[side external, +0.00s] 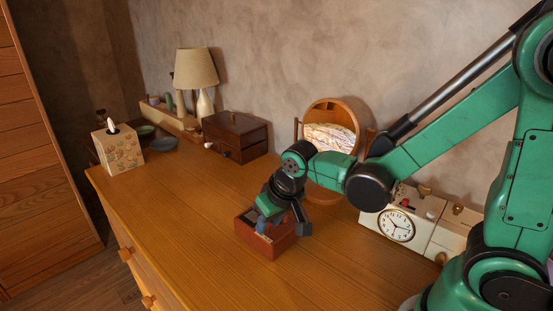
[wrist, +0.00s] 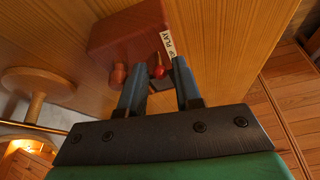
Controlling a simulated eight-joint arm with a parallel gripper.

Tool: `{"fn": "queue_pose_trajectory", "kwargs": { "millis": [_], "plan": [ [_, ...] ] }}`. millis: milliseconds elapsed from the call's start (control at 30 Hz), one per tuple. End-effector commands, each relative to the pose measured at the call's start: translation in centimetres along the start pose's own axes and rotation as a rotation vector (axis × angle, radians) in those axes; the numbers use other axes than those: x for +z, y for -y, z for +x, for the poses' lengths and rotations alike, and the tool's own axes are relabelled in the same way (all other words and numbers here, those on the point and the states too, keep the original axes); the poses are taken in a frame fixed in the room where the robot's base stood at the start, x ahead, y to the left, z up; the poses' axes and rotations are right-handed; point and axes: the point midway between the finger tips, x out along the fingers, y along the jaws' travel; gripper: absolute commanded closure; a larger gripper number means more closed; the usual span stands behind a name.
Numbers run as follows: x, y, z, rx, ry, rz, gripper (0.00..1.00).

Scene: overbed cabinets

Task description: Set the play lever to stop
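The small red-brown box (side external: 262,243) sits on the wooden dresser top, and it fills the upper middle of the wrist view (wrist: 112,38). A white label (wrist: 167,43) on it reads PLAY, with letters ending in "OP" beside it, partly cut off. A thin lever with a red ball tip (wrist: 158,72) stands near the label's lower end. My gripper (wrist: 158,70) is open, with one finger on each side of the red tip; I cannot tell whether either touches it. In the side view my gripper (side external: 268,210) is low over the box and hides the lever.
A round wooden knob (wrist: 118,73) is beside the left finger. A round mirror (side external: 330,130) and a cream clock (side external: 396,225) stand behind and right. A small drawer chest (side external: 235,135), lamp (side external: 196,70) and tissue box (side external: 118,150) stand farther left. The dresser's front-left top (side external: 170,215) is clear.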

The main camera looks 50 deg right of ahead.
Motion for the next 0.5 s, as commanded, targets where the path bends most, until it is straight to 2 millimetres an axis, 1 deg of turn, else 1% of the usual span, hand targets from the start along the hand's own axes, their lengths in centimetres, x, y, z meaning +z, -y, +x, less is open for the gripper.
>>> {"fn": "queue_pose_trajectory", "kwargs": {
  "millis": [67,167,200,367,500],
  "plan": [
    [0.00,0.00,-0.01,0.000,0.000,0.000,0.71],
    [0.00,0.00,-0.02,0.000,0.000,0.000,0.97],
    [0.00,0.00,-0.02,0.000,0.000,0.000,1.00],
    [-0.02,0.00,-0.02,0.001,0.003,0.000,1.00],
    [-0.44,0.05,0.14,0.014,0.083,-0.001,1.00]
  ]
}}
